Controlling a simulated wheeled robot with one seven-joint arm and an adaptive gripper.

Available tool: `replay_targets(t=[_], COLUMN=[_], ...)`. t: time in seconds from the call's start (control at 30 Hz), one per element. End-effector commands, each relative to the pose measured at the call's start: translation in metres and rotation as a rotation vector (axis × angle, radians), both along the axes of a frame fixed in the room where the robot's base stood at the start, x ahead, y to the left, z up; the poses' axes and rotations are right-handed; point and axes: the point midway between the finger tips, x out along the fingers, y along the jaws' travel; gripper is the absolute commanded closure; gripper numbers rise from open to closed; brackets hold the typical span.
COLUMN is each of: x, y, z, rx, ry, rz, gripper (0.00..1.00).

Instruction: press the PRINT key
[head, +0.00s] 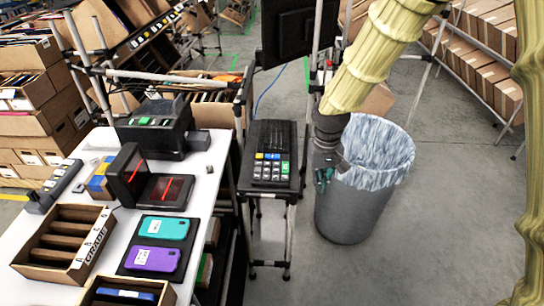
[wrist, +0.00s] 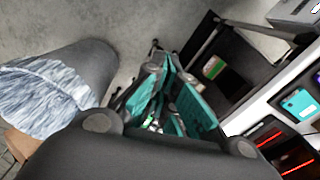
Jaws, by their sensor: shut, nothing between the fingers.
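A black keypad unit (head: 270,158) stands on a narrow stand beside the white table. It has blue and yellow keys on top, white keys below and green keys at its right side. The lettering is too small to read, so I cannot tell which key is PRINT. A black printer-like device (head: 155,128) with green buttons stands at the table's back. My gripper (head: 324,181), with teal fingers, is shut and empty, to the right of the keypad and in front of the bin. In the wrist view the shut fingers (wrist: 168,120) fill the middle and hide part of what lies behind.
A grey bin (head: 350,215) with a liner stands close to my gripper. The white table (head: 205,190) holds a scanner (head: 150,185), a teal phone (head: 163,229), a purple phone (head: 154,258) and a wooden sorting box (head: 60,240). A dark monitor (head: 287,30) hangs behind the keypad.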

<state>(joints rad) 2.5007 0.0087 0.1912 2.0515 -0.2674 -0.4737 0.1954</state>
Motion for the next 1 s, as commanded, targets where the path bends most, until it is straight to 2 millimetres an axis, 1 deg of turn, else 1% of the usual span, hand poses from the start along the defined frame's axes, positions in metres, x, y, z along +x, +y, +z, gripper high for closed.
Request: replay_targets(t=[0.63, 0.73, 0.77, 0.87, 0.97, 1.0], x=[0.000, -0.001, -0.003, -0.012, -0.028, -0.036], y=[0.000, 0.000, 0.000, -0.002, -0.004, -0.006], z=[0.000, -0.004, -0.007, -0.030, -0.067, -0.084], rx=[0.000, 0.002, 0.005, 0.018, 0.041, 0.051], ry=[0.000, 0.001, 0.003, 0.011, 0.020, 0.023], rz=[0.000, -0.001, -0.002, -0.008, -0.022, -0.031], gripper=[1.00, 1.00, 1.00, 1.00, 1.00, 1.00])
